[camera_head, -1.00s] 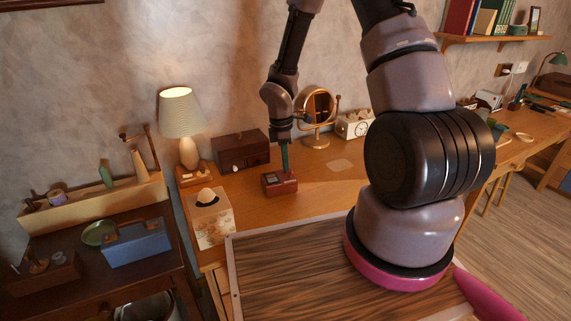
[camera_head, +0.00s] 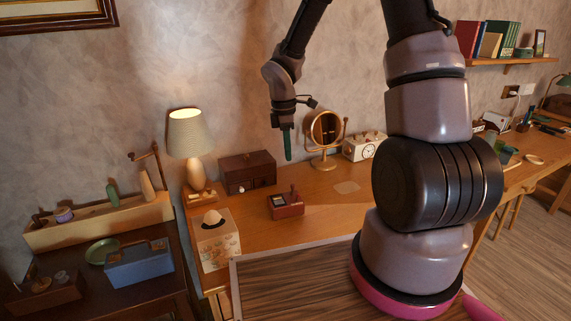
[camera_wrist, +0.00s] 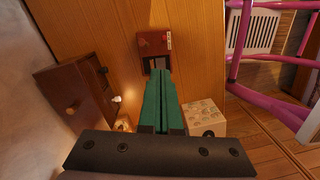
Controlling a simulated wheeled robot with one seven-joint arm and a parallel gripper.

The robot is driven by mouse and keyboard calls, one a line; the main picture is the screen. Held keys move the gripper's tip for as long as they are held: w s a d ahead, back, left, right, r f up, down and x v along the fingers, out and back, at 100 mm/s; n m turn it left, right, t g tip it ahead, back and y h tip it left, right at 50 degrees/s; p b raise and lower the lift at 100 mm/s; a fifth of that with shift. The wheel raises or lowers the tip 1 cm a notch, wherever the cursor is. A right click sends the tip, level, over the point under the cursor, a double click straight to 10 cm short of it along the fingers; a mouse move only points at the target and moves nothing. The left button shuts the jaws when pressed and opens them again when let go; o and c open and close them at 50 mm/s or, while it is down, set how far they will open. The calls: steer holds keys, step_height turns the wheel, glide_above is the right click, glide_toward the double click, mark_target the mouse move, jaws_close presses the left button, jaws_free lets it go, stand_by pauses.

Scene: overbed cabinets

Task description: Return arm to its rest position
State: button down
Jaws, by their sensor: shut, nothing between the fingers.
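My gripper (camera_head: 287,145) hangs above the wooden desk (camera_head: 335,198), fingers pointing down. In the wrist view its green fingers (camera_wrist: 162,95) lie together, with nothing between them. A small red-brown box (camera_head: 286,204) with an upright peg stands on the desk below the fingertips. There is a clear gap between it and my gripper. The same box (camera_wrist: 155,44) shows just beyond the fingertips in the wrist view, partly hidden by them.
A lit lamp (camera_head: 188,140), dark wooden chest (camera_head: 248,172), round mirror (camera_head: 326,130) and white clock (camera_head: 363,147) line the wall behind. A tissue box (camera_head: 217,243) stands at the desk's front left. A blue box (camera_head: 140,265) sits on the lower cabinet.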

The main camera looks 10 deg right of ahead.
steer(key=shift+r, duration=0.25)
steer(key=s+d+r+m+t, duration=0.2)
steer(key=s+r+m, duration=0.25)
steer(key=r, duration=0.45)
steer(key=s+d+r+m+t, duration=0.1)
steer(key=s+d+r+m, duration=0.15)
steer(key=r+m, duration=0.55)
steer(key=s+r+m+t+y, duration=0.2)
steer(key=s+r+m+t, duration=0.2)
steer(key=s+r+m, duration=0.4)
steer(key=shift+s+d+r+t+y, duration=0.15)
steer(key=shift+s+r+t+y, duration=0.2)
steer(key=shift+s+r, duration=1.75)
stand_by(3.2)
